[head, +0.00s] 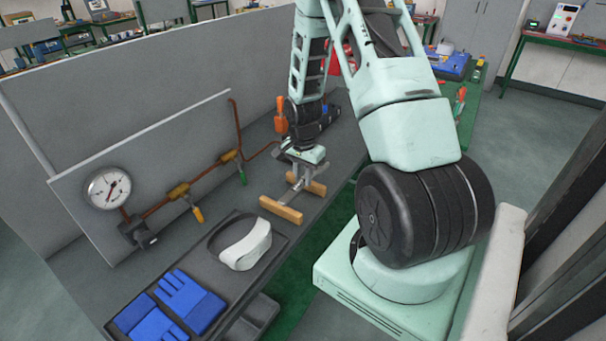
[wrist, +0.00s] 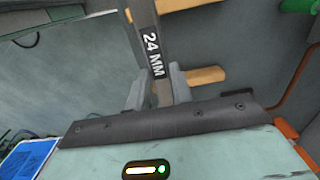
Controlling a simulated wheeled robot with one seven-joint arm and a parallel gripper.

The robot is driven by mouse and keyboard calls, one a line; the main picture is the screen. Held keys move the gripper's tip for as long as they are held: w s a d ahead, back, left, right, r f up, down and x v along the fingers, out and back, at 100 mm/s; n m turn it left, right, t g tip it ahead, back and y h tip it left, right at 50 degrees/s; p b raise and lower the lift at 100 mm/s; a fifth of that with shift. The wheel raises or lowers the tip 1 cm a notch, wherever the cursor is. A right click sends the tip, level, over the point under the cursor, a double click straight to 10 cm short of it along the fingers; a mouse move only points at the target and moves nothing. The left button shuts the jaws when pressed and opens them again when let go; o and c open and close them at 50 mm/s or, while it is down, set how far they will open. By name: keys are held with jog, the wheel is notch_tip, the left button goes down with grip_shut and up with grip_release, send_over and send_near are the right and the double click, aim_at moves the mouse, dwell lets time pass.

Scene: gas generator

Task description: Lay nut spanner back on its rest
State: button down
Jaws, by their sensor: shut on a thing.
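The nut spanner (wrist: 150,40) is a flat grey bar marked 24 MM. My gripper (wrist: 157,90) is shut on it, one finger on each side of its shank. In the head view my gripper (head: 299,177) points down over the bench, above the rest. The rest shows as two light wooden bars, the near one (head: 281,209) and the far one (head: 315,187). Both bars also show behind the spanner in the wrist view, one (wrist: 205,76) close by the fingers. I cannot tell whether the spanner touches the bars. Its ends are hidden or out of view.
A panel with a pressure gauge (head: 107,188), copper pipe and valves stands left of the rest. An orange-handled tool (head: 281,117) is behind my gripper.

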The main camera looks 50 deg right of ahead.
jog(key=shift+f+b, duration=1.7)
jog(key=shift+f, duration=1.05)
jog(key=c, duration=1.1)
grip_release()
jog(key=shift+c, duration=0.2)
notch_tip(320, 180, up, 18)
jog(key=b, duration=0.2)
jog(key=shift+f+b, duration=0.25)
jog(key=shift+b, duration=0.05)
